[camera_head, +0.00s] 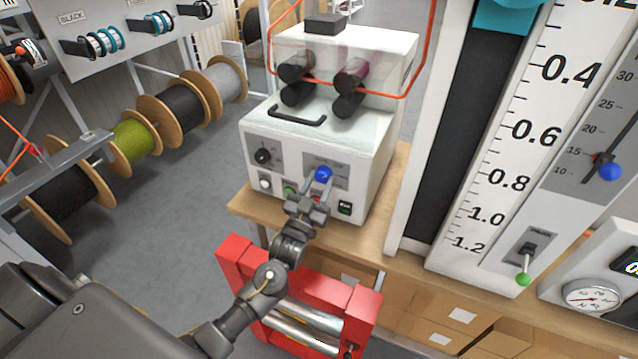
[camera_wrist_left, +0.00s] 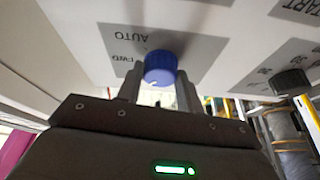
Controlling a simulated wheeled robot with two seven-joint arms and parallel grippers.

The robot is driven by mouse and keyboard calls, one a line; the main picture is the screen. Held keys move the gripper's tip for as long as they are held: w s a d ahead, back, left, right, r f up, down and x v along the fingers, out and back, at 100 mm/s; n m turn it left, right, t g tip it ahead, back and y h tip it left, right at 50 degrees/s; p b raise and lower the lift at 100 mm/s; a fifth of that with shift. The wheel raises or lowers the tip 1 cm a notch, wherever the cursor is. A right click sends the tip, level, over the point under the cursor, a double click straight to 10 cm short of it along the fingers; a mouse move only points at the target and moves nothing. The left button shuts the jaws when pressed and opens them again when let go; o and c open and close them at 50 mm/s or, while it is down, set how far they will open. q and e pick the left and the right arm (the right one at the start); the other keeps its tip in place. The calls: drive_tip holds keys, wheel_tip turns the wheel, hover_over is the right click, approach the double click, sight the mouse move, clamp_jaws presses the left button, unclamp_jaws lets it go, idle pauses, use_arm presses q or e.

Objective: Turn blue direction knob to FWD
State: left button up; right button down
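The blue direction knob (camera_head: 323,174) is on the front panel of a white machine (camera_head: 300,152). In the left wrist view the knob (camera_wrist_left: 160,68) shows close up, with upside-down AUTO and FWD labels on the grey plate (camera_wrist_left: 122,50) to its left. I cannot tell which label its pointer faces. My left gripper (camera_head: 317,184) is at the panel, its fingers on either side of the knob. The fingers (camera_wrist_left: 158,90) look parted, with a small gap at the left one; contact is not clear. My right gripper is not in view.
A black knob (camera_head: 262,156), a white button (camera_head: 265,184), a green button (camera_head: 289,190) and a dark switch (camera_head: 345,208) share the panel. The machine stands on a wooden bench (camera_head: 250,208). A red frame with metal rollers (camera_head: 300,315) is below. Cable spools (camera_head: 185,110) stand at left.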

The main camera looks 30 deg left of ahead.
use_arm(q)
drive_tip(key=c, duration=0.4)
drive_tip(key=shift+m, duration=0.3)
drive_tip(key=m+h, duration=0.1)
drive_tip(key=m, duration=0.2)
drive_tip(key=m+h+p, duration=0.1)
drive_tip(key=m+h, duration=0.1)
drive_tip(key=m, duration=0.1)
drive_tip(key=shift+a+r+g, duration=0.1)
drive_tip(key=shift+a+g, duration=0.1)
drive_tip(key=shift+g, duration=0.1)
drive_tip(key=shift+a+m+g+h+p, duration=0.1)
drive_tip(key=shift+m+g+h+p, duration=0.45)
drive_tip(key=shift+m, duration=0.85)
drive_tip(key=shift+a+m+g+h+p, duration=0.15)
drive_tip(key=shift+m+h+p, duration=0.1)
drive_tip(key=shift+m+h, duration=0.9)
drive_tip(key=shift+d+m+y, duration=0.1)
drive_tip(key=shift+m+y, duration=0.2)
drive_tip(key=shift+m, duration=0.15)
drive_tip(key=o, duration=1)
